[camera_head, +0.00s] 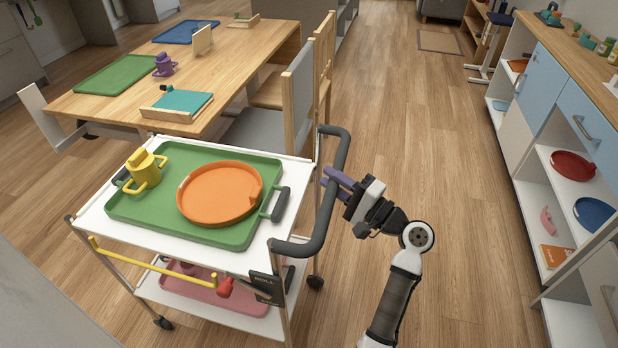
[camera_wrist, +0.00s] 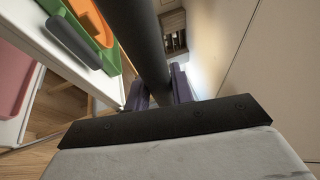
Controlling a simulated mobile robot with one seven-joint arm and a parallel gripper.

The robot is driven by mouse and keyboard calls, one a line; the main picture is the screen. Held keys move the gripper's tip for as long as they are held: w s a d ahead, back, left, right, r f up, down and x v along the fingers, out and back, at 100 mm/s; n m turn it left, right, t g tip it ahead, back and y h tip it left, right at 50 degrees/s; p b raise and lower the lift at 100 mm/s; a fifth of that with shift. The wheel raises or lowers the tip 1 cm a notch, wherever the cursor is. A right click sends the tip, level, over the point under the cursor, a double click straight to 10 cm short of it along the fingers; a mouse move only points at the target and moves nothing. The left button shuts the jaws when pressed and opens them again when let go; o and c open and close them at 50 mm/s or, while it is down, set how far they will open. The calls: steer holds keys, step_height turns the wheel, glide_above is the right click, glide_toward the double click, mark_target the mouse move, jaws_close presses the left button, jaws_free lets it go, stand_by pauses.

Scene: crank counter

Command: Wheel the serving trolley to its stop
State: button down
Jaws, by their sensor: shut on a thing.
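The serving trolley (camera_head: 88,216) is a white two-shelf cart on castors, left of centre in the head view, close to the wooden table. Its dark grey push handle (camera_head: 323,215) curves out on the right side. My gripper (camera_head: 329,180) is shut on this handle; in the wrist view the handle bar (camera_wrist: 146,45) runs between the purple fingers (camera_wrist: 160,90). On the top shelf a green tray (camera_head: 132,206) holds an orange plate (camera_head: 219,193) and a yellow two-handled cup (camera_head: 146,168).
A wooden table (camera_head: 95,105) with trays and a purple cup, and a chair (camera_head: 299,90), stand just beyond the trolley. Open wood floor (camera_head: 420,130) lies right of the handle. A shelf unit with blue doors (camera_head: 541,85) lines the right side.

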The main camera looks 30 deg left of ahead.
steer(key=w+d, duration=0.2)
steer(key=d, duration=0.8)
steer(key=shift+w+b, duration=0.2)
steer(key=shift+b, duration=0.1)
steer(key=shift+d, duration=0.1)
steer(key=c, duration=1.2)
jaws_free()
steer(key=shift+w+d, duration=0.1)
steer(key=b+v, duration=0.3)
steer(key=v, duration=1)
steer(key=shift+d, duration=0.35)
steer(key=shift+f, duration=0.1)
